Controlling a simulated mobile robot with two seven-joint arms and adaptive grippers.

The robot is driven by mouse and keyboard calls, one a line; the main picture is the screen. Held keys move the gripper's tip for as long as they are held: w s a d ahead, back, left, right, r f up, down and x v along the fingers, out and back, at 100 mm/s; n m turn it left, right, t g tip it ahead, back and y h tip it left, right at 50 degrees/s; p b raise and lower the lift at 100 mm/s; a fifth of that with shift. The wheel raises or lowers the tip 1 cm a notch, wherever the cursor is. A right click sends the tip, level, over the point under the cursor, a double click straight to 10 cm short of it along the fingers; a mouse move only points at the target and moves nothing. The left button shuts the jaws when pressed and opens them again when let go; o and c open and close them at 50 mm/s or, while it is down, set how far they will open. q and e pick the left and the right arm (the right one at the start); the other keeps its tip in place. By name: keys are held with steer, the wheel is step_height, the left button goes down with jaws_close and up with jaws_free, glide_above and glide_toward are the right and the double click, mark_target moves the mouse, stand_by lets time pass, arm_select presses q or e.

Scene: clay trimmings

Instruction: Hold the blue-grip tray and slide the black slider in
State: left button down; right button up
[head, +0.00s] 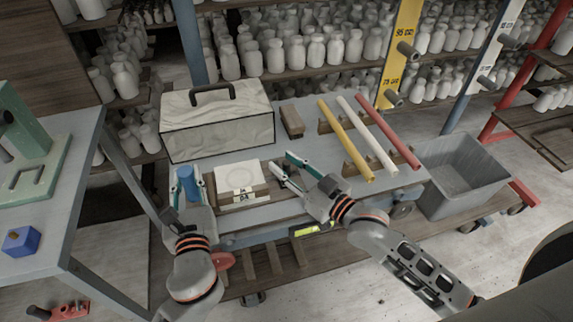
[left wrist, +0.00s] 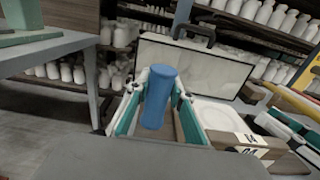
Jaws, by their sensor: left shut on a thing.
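The blue grip (head: 187,184) is an upright cylinder at the left end of a wooden tray (head: 208,186). My left gripper (head: 188,180) is shut on it; the left wrist view shows the blue grip (left wrist: 158,97) between the teal-padded fingers. A white square piece (head: 238,176) with a round recess lies right of the grip, with black-and-white markings on its front block (left wrist: 250,147). My right gripper (head: 284,172) is just right of this piece, with its fingers apart. I cannot clearly pick out the black slider; the right fingers may hide part of it.
A pale box (head: 217,122) with a dark handle stands behind. A small brown block (head: 292,122) and yellow, white and red rods (head: 346,140) lie to the right. A grey bin (head: 460,178) stands beyond the right edge. A side table (head: 50,225) stands at left.

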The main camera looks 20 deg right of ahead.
mark_target(271, 179)
arm_select(q)
steer(key=shift+f, duration=0.4)
arm_select(e)
jaws_close()
steer(key=shift+s+a, duration=0.1)
steer(key=shift+a, duration=2)
jaws_free()
steer(key=v, duration=1.2)
steer(key=shift+d+f, duration=0.1)
